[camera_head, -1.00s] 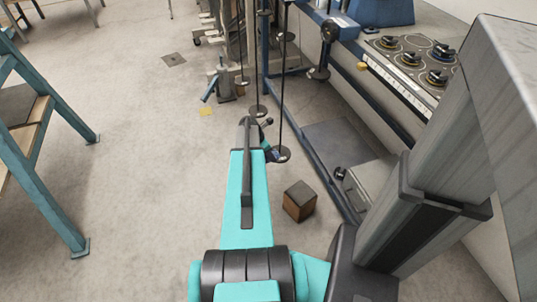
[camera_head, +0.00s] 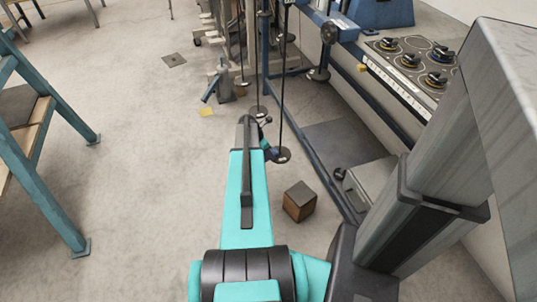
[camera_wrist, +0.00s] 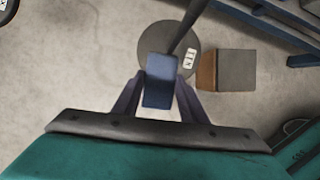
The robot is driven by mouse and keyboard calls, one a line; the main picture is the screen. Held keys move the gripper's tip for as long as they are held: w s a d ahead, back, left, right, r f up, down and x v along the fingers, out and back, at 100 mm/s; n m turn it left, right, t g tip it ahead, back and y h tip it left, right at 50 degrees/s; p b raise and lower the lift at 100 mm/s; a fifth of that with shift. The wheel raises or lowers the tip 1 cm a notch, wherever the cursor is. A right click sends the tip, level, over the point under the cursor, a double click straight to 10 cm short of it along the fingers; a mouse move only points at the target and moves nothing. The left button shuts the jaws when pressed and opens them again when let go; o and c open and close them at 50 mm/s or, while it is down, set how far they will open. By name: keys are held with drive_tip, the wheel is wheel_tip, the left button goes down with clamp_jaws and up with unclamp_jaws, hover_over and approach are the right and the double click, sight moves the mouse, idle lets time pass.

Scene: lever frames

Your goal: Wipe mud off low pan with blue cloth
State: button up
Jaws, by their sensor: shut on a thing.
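My gripper (camera_wrist: 158,98) is shut on the blue cloth (camera_wrist: 158,82), which shows as a small folded blue block between the fingers. A round, dark grey pan (camera_wrist: 180,42) with a white label hangs on a thin rod. In the wrist view the cloth overlaps the pan's lower left edge; I cannot tell whether they touch. In the head view this low pan (camera_head: 282,156) is just right of my gripper (camera_head: 265,145), which is small and partly hidden by my arm. I cannot make out mud on the pan's visible face.
A brown and dark grey box (camera_head: 299,201) stands on the floor near the low pan. Other pans hang on rods behind it, one (camera_head: 258,111) close by and another (camera_head: 318,74) by the blue frame. A bench with dials (camera_head: 412,65) is at right. Open floor lies left.

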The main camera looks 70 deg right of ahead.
drive_tip(key=shift+w+d, duration=0.4)
drive_tip(key=shift+d, duration=0.1)
drive_tip(key=shift+s+a+p, duration=0.25)
drive_tip(key=shift+a+p, duration=0.05)
drive_tip(key=shift+p, duration=0.05)
idle(0.3)
drive_tip(key=shift+s+a, duration=0.2)
drive_tip(key=shift+a, duration=0.05)
idle(0.5)
drive_tip(key=shift+d+p+v, duration=0.15)
drive_tip(key=shift+p+v, duration=1.15)
drive_tip(key=shift+v, duration=0.3)
drive_tip(key=shift+d+p+v, duration=0.1)
drive_tip(key=shift+p+v, duration=1.15)
drive_tip(key=shift+v, duration=0.35)
